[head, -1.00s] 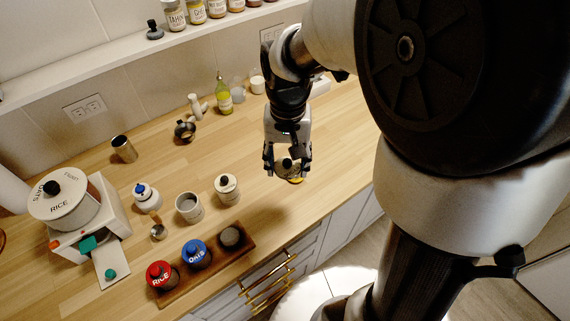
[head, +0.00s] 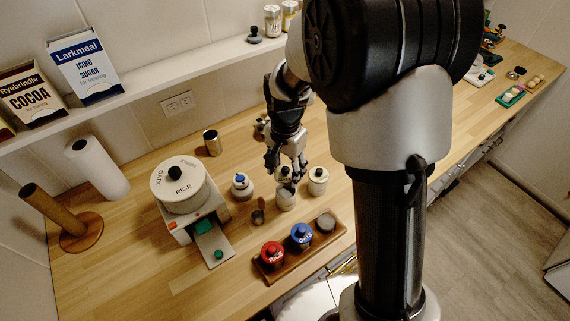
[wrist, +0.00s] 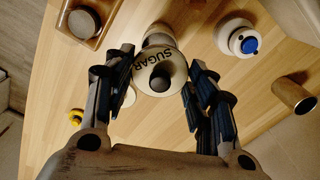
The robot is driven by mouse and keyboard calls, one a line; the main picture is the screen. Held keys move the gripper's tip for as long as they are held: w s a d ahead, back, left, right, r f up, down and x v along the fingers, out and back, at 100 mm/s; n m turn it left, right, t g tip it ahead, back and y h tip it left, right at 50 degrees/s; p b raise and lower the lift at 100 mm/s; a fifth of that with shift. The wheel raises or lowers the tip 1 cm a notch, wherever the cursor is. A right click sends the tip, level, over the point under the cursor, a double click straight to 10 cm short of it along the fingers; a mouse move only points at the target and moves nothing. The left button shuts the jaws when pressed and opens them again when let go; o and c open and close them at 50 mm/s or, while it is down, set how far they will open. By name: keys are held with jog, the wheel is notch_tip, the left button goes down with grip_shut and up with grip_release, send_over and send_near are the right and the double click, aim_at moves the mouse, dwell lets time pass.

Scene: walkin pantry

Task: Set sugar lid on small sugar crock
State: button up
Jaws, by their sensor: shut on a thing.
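The sugar lid (wrist: 146,72) is a cream disc lettered SUGAR with a dark round knob. In the wrist view it lies between the fingers of my gripper (wrist: 163,84), which is shut on it. In the head view my gripper (head: 287,167) points down over the small pale sugar crock (head: 286,202), and the lid is at the crock's mouth. The crock also shows partly behind the lid in the wrist view (wrist: 157,29). I cannot tell whether the lid touches the rim.
A lidded crock (head: 318,184) stands close on the right, and a blue-knobbed jar (head: 241,189) on the left. A small scoop (head: 258,216) lies near. A wooden tray (head: 283,273) with several jars is in front.

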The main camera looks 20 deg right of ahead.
jog(key=shift+a+f, duration=0.1)
jog(key=shift+d+f+b, duration=0.25)
jog(key=shift+f+b, duration=0.35)
jog(key=shift+f, duration=0.05)
jog(key=shift+f+b, duration=1.85)
jog(key=shift+f, duration=0.65)
jog(key=shift+f, duration=0.55)
jog(key=o, duration=1)
jog(key=shift+o, duration=0.2)
jog(key=o, duration=0.4)
jog(key=shift+o, duration=0.2)
jog(key=shift+r, duration=0.1)
